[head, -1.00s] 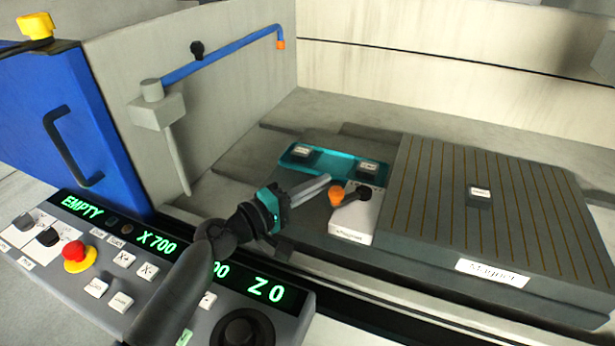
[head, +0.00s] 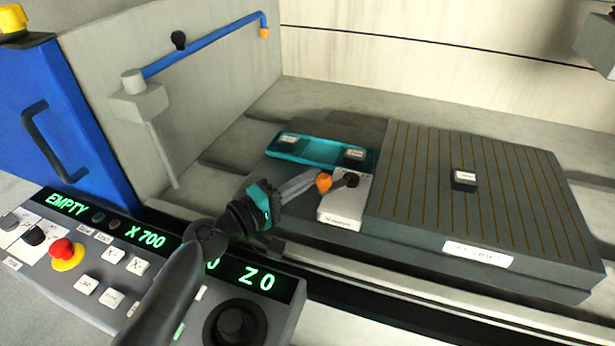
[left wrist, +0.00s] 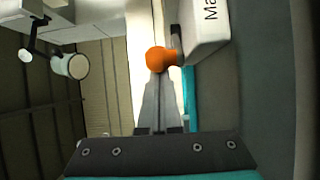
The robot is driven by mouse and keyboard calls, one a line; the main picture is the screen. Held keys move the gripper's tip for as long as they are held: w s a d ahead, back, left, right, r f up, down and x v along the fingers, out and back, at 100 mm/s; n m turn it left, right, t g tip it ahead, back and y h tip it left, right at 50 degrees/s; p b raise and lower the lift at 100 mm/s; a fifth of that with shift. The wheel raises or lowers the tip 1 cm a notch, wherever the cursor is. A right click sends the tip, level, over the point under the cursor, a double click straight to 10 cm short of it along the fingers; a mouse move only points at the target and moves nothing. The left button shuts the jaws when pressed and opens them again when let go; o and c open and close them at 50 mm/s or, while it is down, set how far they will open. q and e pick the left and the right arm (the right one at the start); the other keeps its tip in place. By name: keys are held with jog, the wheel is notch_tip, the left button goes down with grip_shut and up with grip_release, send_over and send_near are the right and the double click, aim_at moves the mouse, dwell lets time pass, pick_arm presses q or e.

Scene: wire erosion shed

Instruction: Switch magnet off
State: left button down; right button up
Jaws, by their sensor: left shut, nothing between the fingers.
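The magnet switch is a light grey box (head: 344,207) with a black lever ending in an orange knob (head: 323,181). It stands at the left side of the dark, ribbed magnet plate (head: 410,180). The knob points left, toward my left gripper. My left gripper (head: 315,177) is shut and empty, its fingertips close beside the knob. In the left wrist view the orange knob (left wrist: 159,59) shows right at the closed fingertips (left wrist: 158,75); whether they touch it I cannot tell. My right gripper is not in view.
A teal tray (head: 320,151) with small labelled blocks lies behind the switch box. Another block (head: 464,179) sits on the plate. The control panel (head: 120,262) with a red button (head: 62,248) is at front left. A blue pipe (head: 205,45) hangs above.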

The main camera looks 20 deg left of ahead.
aim_at(327, 187)
pick_arm(q)
jog(key=shift+s+d, duration=0.25)
jog(key=shift+s, duration=0.05)
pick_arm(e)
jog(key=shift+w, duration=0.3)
pick_arm(q)
jog(key=shift+s+d, duration=1)
jog(key=shift+d, duration=0.15)
jog(key=shift+s+d, duration=0.15)
jog(key=shift+d, duration=0.2)
jog(key=shift+s+d, duration=0.15)
jog(key=shift+d, duration=0.15)
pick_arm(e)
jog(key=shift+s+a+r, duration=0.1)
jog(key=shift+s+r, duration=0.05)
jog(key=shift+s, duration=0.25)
pick_arm(q)
jog(key=shift+d, duration=0.1)
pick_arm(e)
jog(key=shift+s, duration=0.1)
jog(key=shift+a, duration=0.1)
